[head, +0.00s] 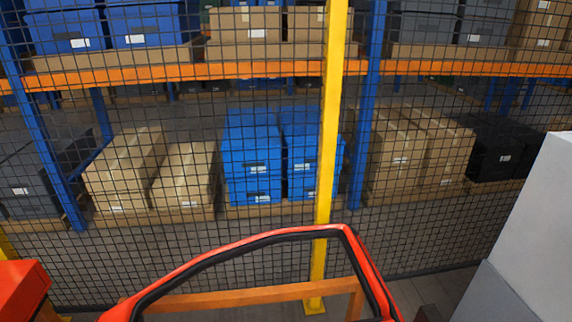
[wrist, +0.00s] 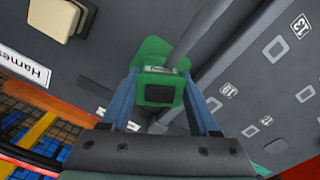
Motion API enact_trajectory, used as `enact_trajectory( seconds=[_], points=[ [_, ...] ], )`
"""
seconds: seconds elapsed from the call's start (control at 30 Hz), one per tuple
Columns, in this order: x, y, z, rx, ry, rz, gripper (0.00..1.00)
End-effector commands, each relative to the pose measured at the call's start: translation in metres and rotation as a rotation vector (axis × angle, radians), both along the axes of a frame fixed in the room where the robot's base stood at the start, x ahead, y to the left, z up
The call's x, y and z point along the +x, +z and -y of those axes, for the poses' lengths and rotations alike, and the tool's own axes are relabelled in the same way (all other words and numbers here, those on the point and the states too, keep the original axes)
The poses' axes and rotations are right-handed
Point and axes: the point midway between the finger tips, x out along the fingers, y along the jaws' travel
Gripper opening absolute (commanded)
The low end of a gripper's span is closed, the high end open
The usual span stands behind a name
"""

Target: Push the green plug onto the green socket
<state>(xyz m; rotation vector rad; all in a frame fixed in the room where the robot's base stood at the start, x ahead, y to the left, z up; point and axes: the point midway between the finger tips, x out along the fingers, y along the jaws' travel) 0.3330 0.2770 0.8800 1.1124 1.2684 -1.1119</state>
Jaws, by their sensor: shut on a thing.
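In the wrist view my gripper (wrist: 160,82) has its two blue-grey fingers closed on the sides of the green plug (wrist: 172,75). The plug is a green block with a dark rectangular face turned toward the camera. Right behind it shows another green part (wrist: 152,48), set against the dark grey panel; it may be the green socket. The plug overlaps it, so I cannot tell whether the two touch or are apart. The gripper and plug are not in the head view.
The dark grey panel (wrist: 110,40) carries a cream block (wrist: 52,18), a white label (wrist: 22,66) and numbered square marks. A grey tube (wrist: 212,68) runs beside the plug. The head view shows a red door frame (head: 285,232), a yellow post (head: 328,140), mesh fencing and shelves of boxes.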

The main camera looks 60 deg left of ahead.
Motion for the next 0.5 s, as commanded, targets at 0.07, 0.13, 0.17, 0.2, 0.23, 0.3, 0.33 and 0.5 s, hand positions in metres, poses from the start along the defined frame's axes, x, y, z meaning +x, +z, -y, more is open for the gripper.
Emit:
enact_trajectory(
  seconds=[0.07, 0.13, 0.17, 0.2, 0.23, 0.3, 0.33, 0.5],
  points=[
    [0.0002, -0.0036, -0.0002, 0.0, 0.0, 0.0, 0.0],
    [0.0001, -0.0058, -0.0002, 0.0, 0.0, 0.0, 0.0],
    [0.0001, -0.0068, -0.0002, 0.0, 0.0, 0.0, 0.0],
    [0.0001, -0.008, -0.0002, 0.0, 0.0, 0.001, 0.0],
    [0.0001, -0.0089, -0.0002, 0.0, 0.0, 0.001, 0.0],
    [0.0001, -0.01, -0.0002, 0.0, 0.0, 0.001, 0.0],
    [0.0001, -0.0091, -0.0002, 0.0, 0.0, 0.001, 0.0],
    [0.0, -0.0092, -0.0002, 0.0, 0.0, 0.0, 0.0]
  ],
)
